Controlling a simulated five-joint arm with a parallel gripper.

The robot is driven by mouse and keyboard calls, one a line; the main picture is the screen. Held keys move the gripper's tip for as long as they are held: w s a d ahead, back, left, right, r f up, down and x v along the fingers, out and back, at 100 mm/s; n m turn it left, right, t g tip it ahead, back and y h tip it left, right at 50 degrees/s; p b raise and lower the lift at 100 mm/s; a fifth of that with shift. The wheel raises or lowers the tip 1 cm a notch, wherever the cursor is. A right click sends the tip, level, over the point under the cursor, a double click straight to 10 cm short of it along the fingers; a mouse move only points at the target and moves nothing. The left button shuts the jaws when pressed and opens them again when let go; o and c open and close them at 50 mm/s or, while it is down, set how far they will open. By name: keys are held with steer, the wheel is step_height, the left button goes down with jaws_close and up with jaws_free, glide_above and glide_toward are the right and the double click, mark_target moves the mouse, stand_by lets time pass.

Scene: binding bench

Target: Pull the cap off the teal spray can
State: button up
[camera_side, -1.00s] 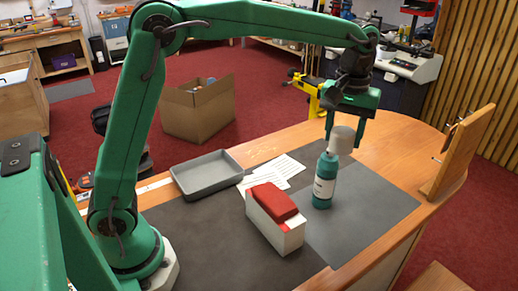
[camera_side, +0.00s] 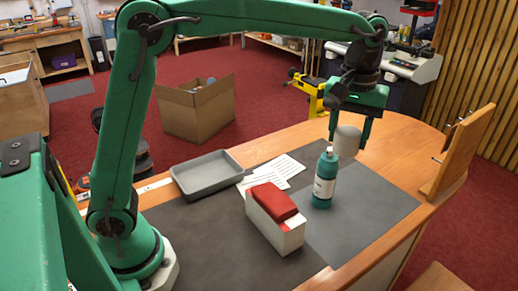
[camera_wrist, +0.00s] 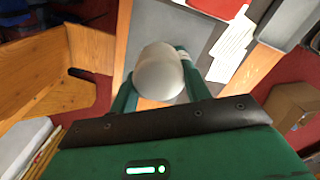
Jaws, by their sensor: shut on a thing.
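The teal spray can (camera_side: 324,180) stands upright on the dark mat, a pale label on its front and a small nozzle bare at its top. My gripper (camera_side: 348,143) is shut on the light grey cap (camera_side: 346,141), one finger on each side. The cap is off the can, just right of its top; whether they touch is unclear. In the wrist view the cap (camera_wrist: 159,72) sits between my fingers and hides most of what is behind it. A bit of the can (camera_wrist: 184,54) seems to show beside it.
A white box with a red top (camera_side: 275,218) stands left of the can. A grey tray (camera_side: 207,175) and printed sheets (camera_side: 281,168) lie behind it. A wooden upright board (camera_side: 458,152) stands at the right edge. The mat right of the can is clear.

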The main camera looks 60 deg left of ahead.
steer(key=shift+r, duration=1)
stand_by(0.8)
steer(key=shift+d+f, duration=0.1)
steer(key=s+d+f, duration=0.4)
steer(key=f, duration=0.4)
steer(key=s+d+f, duration=0.4)
steer(key=s+f, duration=0.1)
steer(key=f, duration=0.4)
steer(key=shift+d+f, duration=0.3)
steer(key=shift+d, duration=0.1)
steer(key=w+a+f, duration=0.2)
steer(key=w, duration=0.1)
steer(key=w+a+f, duration=0.2)
steer(key=w+a, duration=0.1)
steer(key=w+a+f, duration=0.2)
steer(key=w+f, duration=0.1)
steer(key=shift+a, duration=0.15)
steer(key=shift+f, duration=2)
